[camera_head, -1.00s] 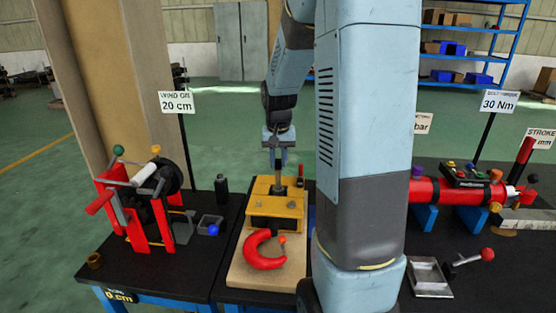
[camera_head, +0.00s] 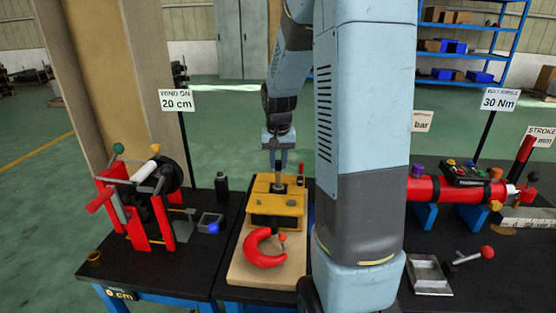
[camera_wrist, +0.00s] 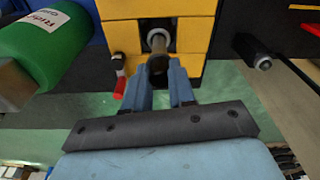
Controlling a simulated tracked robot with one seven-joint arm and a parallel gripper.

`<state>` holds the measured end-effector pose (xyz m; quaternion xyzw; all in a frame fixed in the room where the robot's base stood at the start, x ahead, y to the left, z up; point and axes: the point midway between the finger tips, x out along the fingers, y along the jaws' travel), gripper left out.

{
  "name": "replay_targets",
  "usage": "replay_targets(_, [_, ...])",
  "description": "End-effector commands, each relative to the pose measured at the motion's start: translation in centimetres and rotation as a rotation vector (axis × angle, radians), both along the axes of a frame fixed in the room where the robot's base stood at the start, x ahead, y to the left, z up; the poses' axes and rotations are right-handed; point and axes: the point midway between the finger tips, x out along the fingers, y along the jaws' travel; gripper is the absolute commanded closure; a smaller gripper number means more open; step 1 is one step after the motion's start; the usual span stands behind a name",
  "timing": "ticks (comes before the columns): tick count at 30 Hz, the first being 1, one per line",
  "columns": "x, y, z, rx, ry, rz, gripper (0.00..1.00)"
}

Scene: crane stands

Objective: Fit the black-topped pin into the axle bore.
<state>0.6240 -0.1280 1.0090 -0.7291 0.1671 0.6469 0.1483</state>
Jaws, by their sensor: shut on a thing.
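My gripper (camera_head: 280,166) is shut on the pin and points down over the yellow block (camera_head: 262,206). In the wrist view the pin's dark top (camera_wrist: 158,64) sits between the two fingertips (camera_wrist: 166,78). The pin's grey shaft (camera_head: 281,182) runs down from the fingers to the top of the yellow block. A pale ring (camera_wrist: 158,38) shows around the shaft at the block, where the bore seems to be. I cannot tell how deep the pin's lower end is, as the fingers and block hide it.
A red hook (camera_head: 262,252) lies in front of the block. A small red and black piece (camera_head: 301,178) stands beside it at right. A red winch frame (camera_head: 159,222) is at left, a red cylinder (camera_head: 425,188) at right. My arm hides part of the bench.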

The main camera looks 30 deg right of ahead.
Motion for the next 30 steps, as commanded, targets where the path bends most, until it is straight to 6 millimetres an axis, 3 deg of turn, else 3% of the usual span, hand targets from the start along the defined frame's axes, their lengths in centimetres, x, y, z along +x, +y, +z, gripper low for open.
replay_targets(30, [0.0,0.0,-1.8,0.0,0.001,0.0,1.0])
